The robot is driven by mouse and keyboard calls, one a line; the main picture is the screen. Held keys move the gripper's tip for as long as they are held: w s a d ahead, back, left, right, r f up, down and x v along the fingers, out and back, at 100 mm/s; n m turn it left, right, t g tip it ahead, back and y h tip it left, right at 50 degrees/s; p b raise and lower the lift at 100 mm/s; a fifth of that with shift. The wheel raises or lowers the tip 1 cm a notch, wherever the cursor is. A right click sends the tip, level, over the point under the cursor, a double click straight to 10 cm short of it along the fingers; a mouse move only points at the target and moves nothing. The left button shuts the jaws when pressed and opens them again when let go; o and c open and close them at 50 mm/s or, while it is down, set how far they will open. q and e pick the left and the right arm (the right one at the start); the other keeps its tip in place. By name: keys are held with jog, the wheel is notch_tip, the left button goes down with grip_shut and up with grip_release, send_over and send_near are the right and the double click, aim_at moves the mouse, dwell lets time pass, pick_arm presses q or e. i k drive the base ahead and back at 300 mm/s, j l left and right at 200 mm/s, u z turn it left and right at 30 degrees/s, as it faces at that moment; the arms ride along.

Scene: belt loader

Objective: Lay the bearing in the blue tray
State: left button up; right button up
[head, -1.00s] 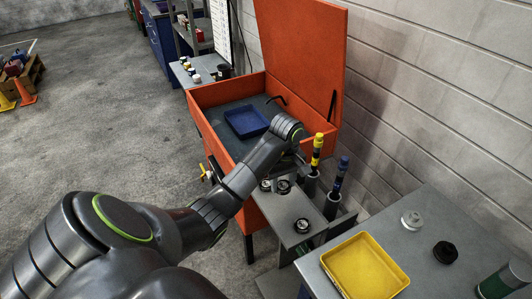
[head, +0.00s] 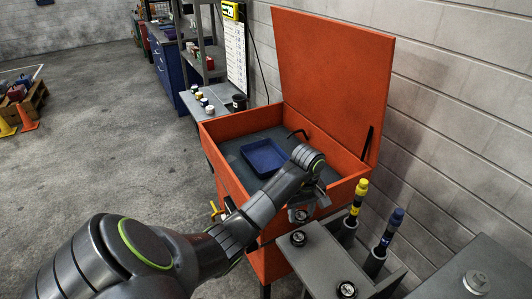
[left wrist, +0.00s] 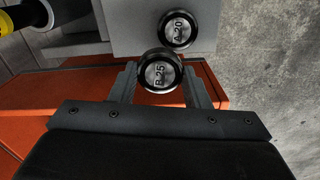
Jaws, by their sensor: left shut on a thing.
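The blue tray (head: 265,157) lies open and empty inside the orange chest, on its grey floor. My left gripper (head: 302,212) is at the chest's front right, short of the tray. It is shut on a round black-rimmed bearing (head: 298,215) with a metal face; in the left wrist view this bearing (left wrist: 160,73) sits between the fingers (left wrist: 161,82) and reads like B-25 or R-25. Another bearing, marked A-20 (left wrist: 177,29), rests on the grey stand beyond it. My right gripper is in no view.
The orange chest (head: 237,122) has a tall raised lid (head: 335,80). The grey stand (head: 325,265) holds two bearings (head: 298,238) (head: 346,289). Yellow-topped (head: 358,197) and blue-topped (head: 388,232) posts stand upright beside it.

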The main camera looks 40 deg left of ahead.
aim_at(271, 167)
jog(key=j+z, duration=0.45)
jog(key=j, duration=1.8)
